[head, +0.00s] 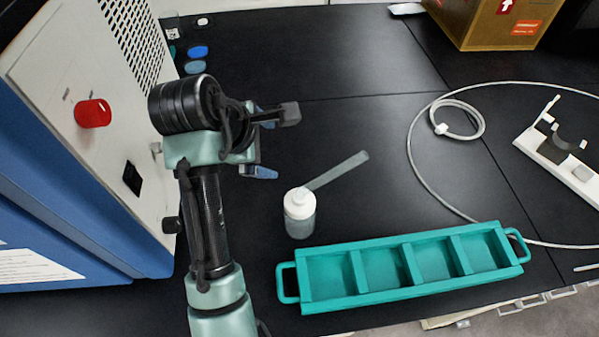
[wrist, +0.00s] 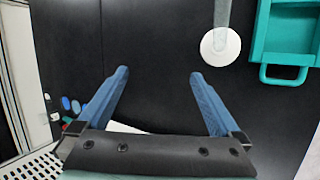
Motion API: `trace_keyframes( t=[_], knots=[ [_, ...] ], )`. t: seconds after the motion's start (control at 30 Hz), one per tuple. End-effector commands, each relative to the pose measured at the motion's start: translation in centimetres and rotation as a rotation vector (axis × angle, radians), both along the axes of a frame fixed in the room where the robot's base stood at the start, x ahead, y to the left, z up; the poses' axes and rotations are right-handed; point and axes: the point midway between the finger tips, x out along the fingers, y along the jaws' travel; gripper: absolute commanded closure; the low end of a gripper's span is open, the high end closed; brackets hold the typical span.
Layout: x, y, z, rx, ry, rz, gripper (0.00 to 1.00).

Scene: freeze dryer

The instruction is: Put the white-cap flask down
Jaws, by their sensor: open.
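The white-cap flask (head: 300,222) stands upright on the black bench, just behind the left end of the teal tray. Its body is clear, and a translucent grey arm slants from near its cap to the upper right. In the wrist view its round white cap (wrist: 220,52) shows from above, right of my fingers. My gripper (head: 268,145) is left of and behind the flask in the head view. In the wrist view my gripper (wrist: 158,75) has its two blue fingers wide apart, with only bare bench between them. The flask is apart from both fingers.
The teal tray (head: 325,300) has several empty compartments. A white machine with a red knob (head: 93,113) stands left. Blue-capped items (head: 197,52) lie at the back left. A cable (head: 412,150), a white stand (head: 560,165) and a cardboard box (head: 485,25) are right.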

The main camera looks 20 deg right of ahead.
Motion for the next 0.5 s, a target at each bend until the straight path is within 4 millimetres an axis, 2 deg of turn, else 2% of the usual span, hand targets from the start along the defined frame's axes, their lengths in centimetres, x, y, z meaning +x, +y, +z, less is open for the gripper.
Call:
trace_keyframes(
  t=[0.03,0.1,0.2,0.37,0.5],
  knots=[
    [-1.5,0.5,-1.0,-0.005,0.141,0.045,0.00],
    [-3.4,0.9,-2.5,-0.005,0.294,0.100,0.00],
    [-5.2,1.3,-3.6,0.003,0.433,0.153,0.00],
    [-6.2,1.1,-5.3,0.011,0.503,0.181,0.00],
    [-6.4,0.2,-7.7,0.011,0.503,0.181,0.00]
  ],
)
